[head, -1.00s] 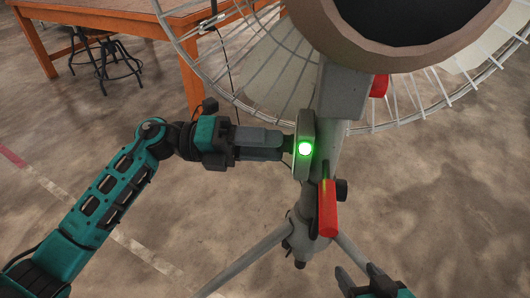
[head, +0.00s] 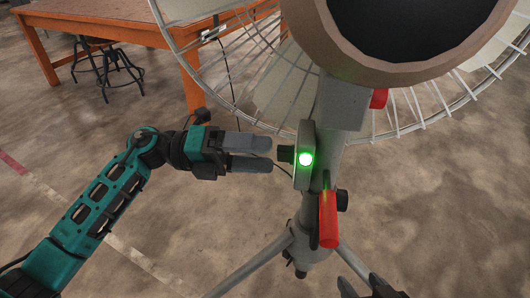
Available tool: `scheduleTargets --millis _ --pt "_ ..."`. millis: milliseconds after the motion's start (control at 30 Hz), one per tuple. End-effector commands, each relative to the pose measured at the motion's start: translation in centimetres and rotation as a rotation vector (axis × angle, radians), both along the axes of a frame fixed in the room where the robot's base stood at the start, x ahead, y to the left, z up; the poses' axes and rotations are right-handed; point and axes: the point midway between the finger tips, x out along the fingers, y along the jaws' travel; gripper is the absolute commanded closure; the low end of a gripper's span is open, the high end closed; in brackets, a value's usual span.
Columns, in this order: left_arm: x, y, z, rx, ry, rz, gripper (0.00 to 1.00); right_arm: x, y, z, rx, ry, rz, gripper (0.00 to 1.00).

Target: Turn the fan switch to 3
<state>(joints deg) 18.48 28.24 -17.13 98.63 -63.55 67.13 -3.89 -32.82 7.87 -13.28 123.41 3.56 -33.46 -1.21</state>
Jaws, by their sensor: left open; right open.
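The fan (head: 342,103) stands on a grey tripod, its wire cage filling the top right of the head view. A grey switch box (head: 304,133) with a lit green light is on the fan's post, and a dark knob (head: 285,154) sticks out of its left side. The knob's setting cannot be read. My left gripper (head: 272,153) is open, its two fingers pointing right, just left of the knob and apart from it. My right gripper (head: 361,286) is open at the bottom edge, partly cut off, below and right of the switch box.
A red handle (head: 328,218) and a small black knob (head: 342,200) are lower on the post. Tripod legs (head: 250,262) spread below. A wooden table (head: 110,27) and a black stool (head: 108,72) stand at the back left. The floor between is clear.

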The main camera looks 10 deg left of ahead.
Motion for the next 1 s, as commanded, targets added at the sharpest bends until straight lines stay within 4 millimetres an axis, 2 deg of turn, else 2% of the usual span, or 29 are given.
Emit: scheduleTargets --millis 300,500,700,1000 --pt "-0.4 7.1 -0.1 0.004 0.003 0.004 0.28 -0.4 -0.1 -0.1 -0.005 0.012 -0.002 0.4" --pt "-0.6 10.1 -0.1 0.003 0.002 0.001 0.28 -0.3 -0.2 0.1 -0.005 0.008 -0.002 0.4" --pt "-0.7 11.1 -0.1 0.001 0.0 0.0 0.28 -0.3 -0.2 0.2 -0.004 0.004 -0.002 0.4" --pt "-0.7 11.1 -0.1 0.001 0.0 0.0 0.28 -0.1 -0.2 0.3 -0.004 -0.001 -0.003 0.4"
